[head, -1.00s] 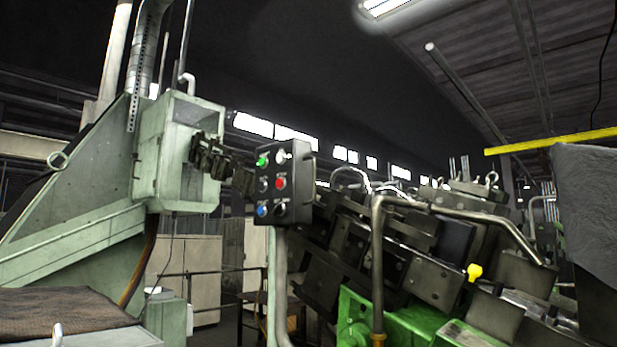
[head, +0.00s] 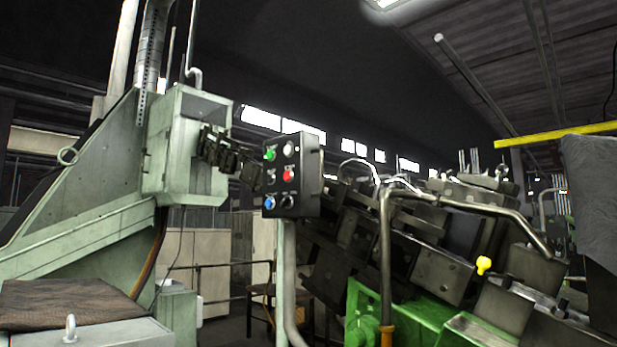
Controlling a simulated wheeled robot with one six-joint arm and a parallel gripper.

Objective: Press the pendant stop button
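The pendant (head: 307,181) is a dark control box left of the picture's middle. It stands at the top of a pale green post. Its face carries two columns of buttons. A red button (head: 288,174), which looks like the stop button, is in the right column, middle row. A green button (head: 270,154) is at upper left and a blue one (head: 270,203) at lower left. A white or clear one is at upper right. The labels are too small to read. Nothing covers the red button. My gripper is not in view.
A pale green machine housing (head: 183,150) stands left, with a dark jointed bracket (head: 225,152) reaching toward the pendant. Bent pipe rails (head: 385,260) and dark machine blocks stand right of the pendant. A brown mat (head: 70,303) lies at lower left. A grey covered shape (head: 592,190) fills the right edge.

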